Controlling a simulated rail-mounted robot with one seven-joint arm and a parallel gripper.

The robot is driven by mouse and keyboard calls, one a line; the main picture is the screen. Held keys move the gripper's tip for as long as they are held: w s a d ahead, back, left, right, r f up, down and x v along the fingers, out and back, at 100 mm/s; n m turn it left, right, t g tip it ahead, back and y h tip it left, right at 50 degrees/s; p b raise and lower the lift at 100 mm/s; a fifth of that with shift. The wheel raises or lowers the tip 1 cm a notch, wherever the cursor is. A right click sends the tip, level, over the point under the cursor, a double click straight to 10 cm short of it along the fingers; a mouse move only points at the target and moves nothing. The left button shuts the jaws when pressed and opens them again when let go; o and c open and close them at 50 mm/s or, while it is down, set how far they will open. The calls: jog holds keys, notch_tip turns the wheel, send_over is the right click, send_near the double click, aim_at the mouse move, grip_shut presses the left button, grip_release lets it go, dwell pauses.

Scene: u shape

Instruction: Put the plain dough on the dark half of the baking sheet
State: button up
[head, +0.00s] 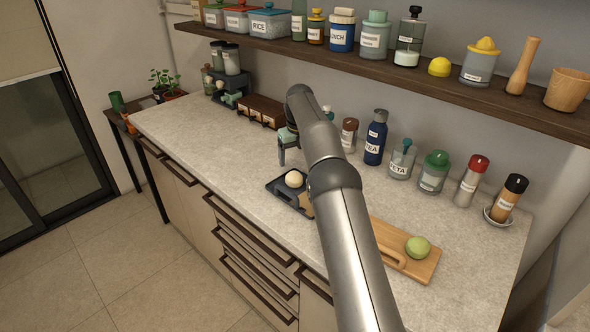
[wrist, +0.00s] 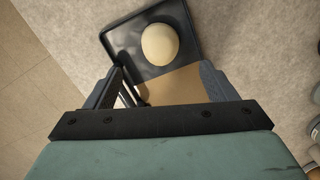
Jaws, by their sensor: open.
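The plain dough, a pale cream ball (head: 294,179), rests on the dark half of the baking sheet (head: 277,185). The wrist view also shows the dough (wrist: 160,44) on the dark surface, with the sheet's tan half (wrist: 178,87) nearer my gripper. My gripper (head: 284,158) is above the counter by the sheet, and its fingers (wrist: 163,80) are open with nothing held between them. In the wrist view the dough lies beyond the fingertips, apart from them. My arm hides part of the sheet's tan half in the head view.
A green ball (head: 417,247) sits on a wooden board (head: 398,262) to the right, partly behind my arm. Jars and bottles, including a blue tea bottle (head: 376,138), line the wall side. A dark wooden box (head: 261,111) stands farther left. The counter left of the sheet is clear.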

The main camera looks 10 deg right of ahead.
jog(key=s+r+n, duration=0.8)
jog(key=s+r, duration=0.1)
jog(key=r, duration=0.2)
jog(key=s+r+n, duration=0.2)
jog(key=s+n, duration=0.8)
jog(key=s, duration=0.6)
jog(key=s+f+n, duration=0.4)
jog(key=s+n, duration=0.3)
jog(key=s, duration=0.6)
jog(key=s+f+n, duration=0.4)
jog(key=s+n, duration=0.3)
jog(key=s, duration=0.7)
jog(key=shift+a+f+n, duration=0.25)
jog(key=shift+n, duration=0.05)
